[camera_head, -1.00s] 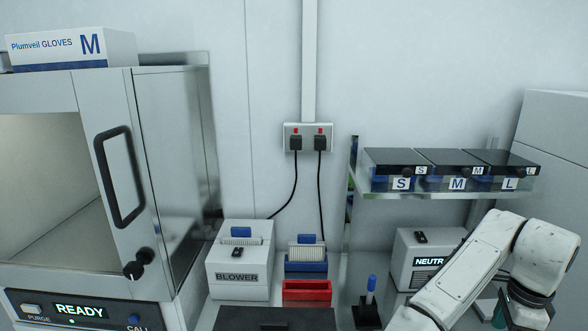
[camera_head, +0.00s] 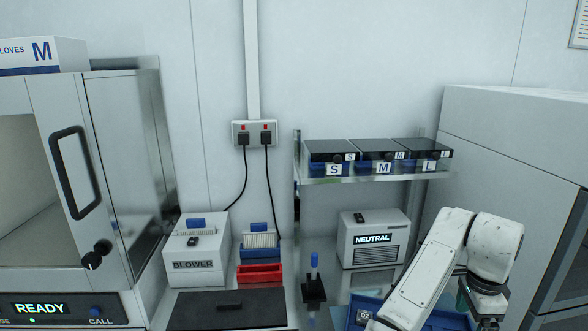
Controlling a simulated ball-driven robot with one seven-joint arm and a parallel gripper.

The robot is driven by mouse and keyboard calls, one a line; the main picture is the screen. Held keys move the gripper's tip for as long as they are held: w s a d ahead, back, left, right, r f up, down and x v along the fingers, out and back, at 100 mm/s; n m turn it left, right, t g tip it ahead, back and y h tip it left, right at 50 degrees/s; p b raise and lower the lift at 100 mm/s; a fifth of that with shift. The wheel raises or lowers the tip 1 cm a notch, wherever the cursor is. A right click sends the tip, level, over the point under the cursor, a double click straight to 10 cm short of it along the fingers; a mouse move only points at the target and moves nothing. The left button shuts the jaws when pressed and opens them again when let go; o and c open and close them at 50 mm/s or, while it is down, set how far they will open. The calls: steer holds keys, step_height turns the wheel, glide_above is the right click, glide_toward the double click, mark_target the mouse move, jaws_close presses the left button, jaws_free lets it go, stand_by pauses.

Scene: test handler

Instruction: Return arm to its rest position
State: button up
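My white arm (camera_head: 435,270) rises from the bottom right of the head view and bends over at its top, in front of the bench. Its lower dark end (camera_head: 485,305) points down at the bottom edge of the picture. I cannot make out the gripper's fingers, so its opening is not shown. The arm's lower part overlaps a blue tray (camera_head: 428,318) at the bottom edge.
A test handler showing READY (camera_head: 40,308) stands left. A shelf (camera_head: 375,177) and grey cabinet (camera_head: 510,130) stand right.

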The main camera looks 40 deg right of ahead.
steer(key=w+a+f+n+t+h, duration=0.25)
steer(key=a+f+n, duration=0.9)
steer(key=n, duration=0.65)
steer(key=s+a+f+n+y, duration=0.1)
steer(key=s+a+f+n, duration=0.2)
steer(key=a, duration=0.6)
steer(key=s+a+f+n+g+y, duration=0.1)
steer(key=s+a+f+n, duration=0.3)
steer(key=a, duration=0.5)
steer(key=shift+s+n+y, duration=0.55)
steer(key=shift+n+y, duration=0.2)
steer(key=shift+n, duration=0.15)
